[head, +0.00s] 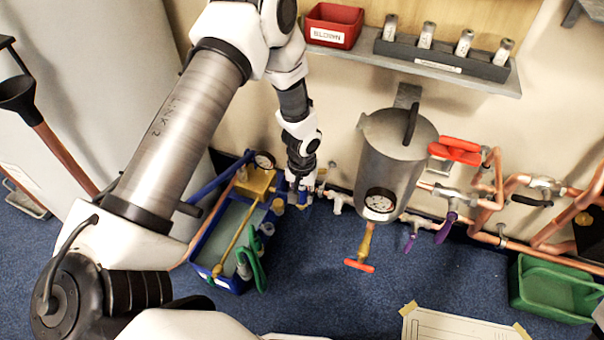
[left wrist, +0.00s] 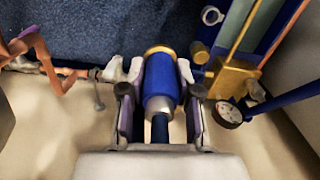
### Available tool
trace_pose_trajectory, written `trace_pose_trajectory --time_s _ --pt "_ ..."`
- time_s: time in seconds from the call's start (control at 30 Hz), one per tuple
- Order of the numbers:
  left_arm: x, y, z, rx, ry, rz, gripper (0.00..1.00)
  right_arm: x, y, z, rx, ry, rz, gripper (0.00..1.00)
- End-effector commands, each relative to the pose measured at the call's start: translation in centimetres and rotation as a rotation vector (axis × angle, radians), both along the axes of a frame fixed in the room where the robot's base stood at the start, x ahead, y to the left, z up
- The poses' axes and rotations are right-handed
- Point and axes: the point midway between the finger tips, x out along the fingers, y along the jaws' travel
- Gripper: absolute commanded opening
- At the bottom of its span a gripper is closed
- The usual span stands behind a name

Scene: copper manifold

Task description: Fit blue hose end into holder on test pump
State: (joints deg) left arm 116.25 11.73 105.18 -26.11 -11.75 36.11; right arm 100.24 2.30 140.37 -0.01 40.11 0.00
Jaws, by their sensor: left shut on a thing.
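The test pump is a blue tray (head: 205,240) with a brass block (head: 257,182) and a round gauge (head: 264,160), on the floor by the wall. My left gripper (head: 303,186) points down just right of the brass block. In the left wrist view, the gripper (left wrist: 160,100) is shut on the blue hose end (left wrist: 161,78), a blue sleeve with a brass rim at its far end. A short brass cup (left wrist: 200,52), possibly the holder, sits beside the pump's brass block (left wrist: 232,78), apart from the hose end.
Copper pipes with valves (head: 490,190) run along the wall at right. A grey tank (head: 392,160) with a gauge hangs close to the right of my left gripper. A green crate (head: 555,290) stands at far right.

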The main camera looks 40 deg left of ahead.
Motion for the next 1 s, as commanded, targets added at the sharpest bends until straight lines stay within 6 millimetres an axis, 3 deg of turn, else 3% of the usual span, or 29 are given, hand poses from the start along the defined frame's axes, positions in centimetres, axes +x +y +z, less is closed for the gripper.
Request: trace_pose_trajectory --time_s 0.53,1.0 --pt "0.0 0.0 4.2 0.000 0.000 0.000 0.00 0.0 0.0 4.4 0.000 -0.001 0.000 0.35" --pt "-0.3 0.1 4.1 0.000 0.001 -0.058 0.00 0.0 0.0 4.3 0.000 0.000 0.000 0.35"
